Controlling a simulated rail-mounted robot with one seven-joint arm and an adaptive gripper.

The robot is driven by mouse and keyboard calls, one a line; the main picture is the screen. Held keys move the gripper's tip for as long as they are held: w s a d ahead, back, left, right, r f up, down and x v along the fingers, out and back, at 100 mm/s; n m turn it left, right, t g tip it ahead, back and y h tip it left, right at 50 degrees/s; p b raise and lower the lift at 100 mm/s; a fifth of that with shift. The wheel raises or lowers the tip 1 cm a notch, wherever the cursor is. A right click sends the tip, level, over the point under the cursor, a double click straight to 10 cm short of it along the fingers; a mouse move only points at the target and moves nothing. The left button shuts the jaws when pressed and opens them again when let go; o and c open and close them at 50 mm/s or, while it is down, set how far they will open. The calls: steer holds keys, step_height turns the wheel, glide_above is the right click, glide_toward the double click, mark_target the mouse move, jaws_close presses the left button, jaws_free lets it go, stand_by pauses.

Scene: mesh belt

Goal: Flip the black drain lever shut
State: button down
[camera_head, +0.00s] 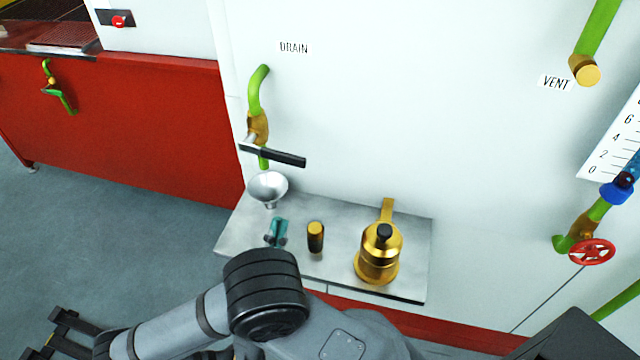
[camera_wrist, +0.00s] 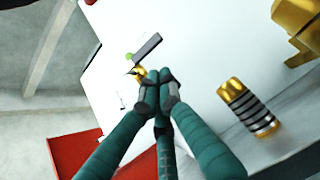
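The black drain lever (camera_head: 280,156) is on a brass valve (camera_head: 258,128) in the green pipe under the DRAIN label. It lies nearly level across the pipe and sticks out to the right. In the wrist view it is a dark slanted bar (camera_wrist: 147,47) just beyond my fingertips. My gripper (camera_wrist: 158,78) has teal fingers with their dark tips drawn together, and nothing shows between them. In the head view the gripper (camera_head: 276,232) is below the lever and funnel, over the metal shelf. My arm hides part of it. I see no contact with the lever.
A metal funnel (camera_head: 267,187) sits under the drain pipe. A black-and-gold cylinder (camera_head: 316,237) and a brass pot (camera_head: 379,254) stand on the metal shelf (camera_head: 410,232), right of my gripper.

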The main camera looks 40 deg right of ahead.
mark_target(291, 164)
steer(key=p+x, duration=0.3)
steer(key=x, duration=0.6)
steer(key=shift+w, duration=0.3)
steer(key=shift+d+r, duration=0.1)
steer(key=shift+r, duration=0.1)
steer(key=shift+s+d+r+p, duration=0.1)
steer(key=shift+s+r+p, duration=0.05)
steer(key=shift+r+p, duration=0.35)
steer(key=shift+s+r+p, duration=0.15)
steer(key=shift+r+p, duration=0.3)
steer(key=shift+r, duration=0.05)
